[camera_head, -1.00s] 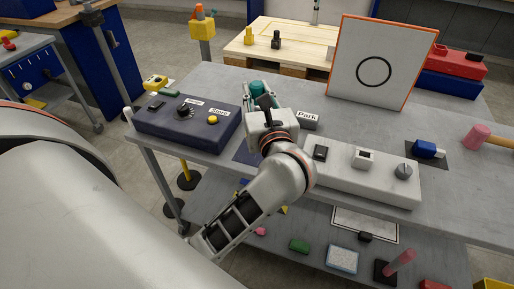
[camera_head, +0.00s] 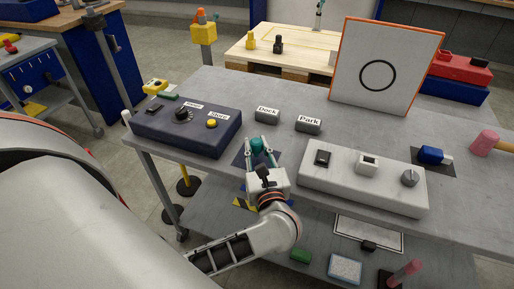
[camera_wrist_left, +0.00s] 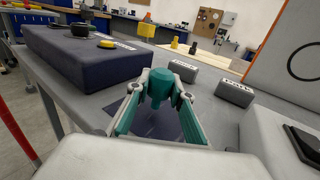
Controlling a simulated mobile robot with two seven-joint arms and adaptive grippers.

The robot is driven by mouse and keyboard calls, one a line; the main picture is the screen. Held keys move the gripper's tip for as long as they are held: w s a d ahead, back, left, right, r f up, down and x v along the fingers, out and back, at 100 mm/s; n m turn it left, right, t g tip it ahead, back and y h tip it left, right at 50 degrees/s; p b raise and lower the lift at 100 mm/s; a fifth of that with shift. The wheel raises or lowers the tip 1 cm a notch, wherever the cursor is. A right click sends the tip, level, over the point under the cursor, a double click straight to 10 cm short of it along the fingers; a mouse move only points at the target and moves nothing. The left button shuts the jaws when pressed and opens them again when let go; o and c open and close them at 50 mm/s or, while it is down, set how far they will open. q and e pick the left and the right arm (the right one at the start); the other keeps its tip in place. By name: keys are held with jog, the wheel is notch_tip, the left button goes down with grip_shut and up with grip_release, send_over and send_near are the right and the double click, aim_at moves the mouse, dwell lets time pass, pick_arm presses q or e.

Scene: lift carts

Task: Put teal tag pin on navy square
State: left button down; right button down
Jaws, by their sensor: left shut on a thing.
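The teal tag pin (camera_head: 257,146) is held between the fingers of my left gripper (camera_head: 263,142). In the left wrist view the pin (camera_wrist_left: 160,86) is upright, with its rounded top showing between the fingertips. The navy square (camera_head: 240,157) lies flat on the grey cart top, between the navy control box and the white control box. The gripper and pin are over the square, and their arm hides part of it. It also shows in the left wrist view (camera_wrist_left: 160,124), below the pin. I cannot tell whether the pin's base touches it. My right gripper is not in view.
The navy control box (camera_head: 180,138) is left of the gripper, the white control box (camera_head: 345,190) right. Dock (camera_head: 268,115) and Park (camera_head: 308,125) labels stand behind. A board with a circle (camera_head: 350,80) stands farther back. The cart's front edge (camera_head: 160,158) is close.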

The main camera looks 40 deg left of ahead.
pick_arm(q)
jog(key=shift+f, duration=0.2)
jog(key=shift+f, duration=0.2)
jog(key=c, duration=2.2)
grip_release()
jog(key=shift+f, duration=0.1)
jog(key=o, duration=0.4)
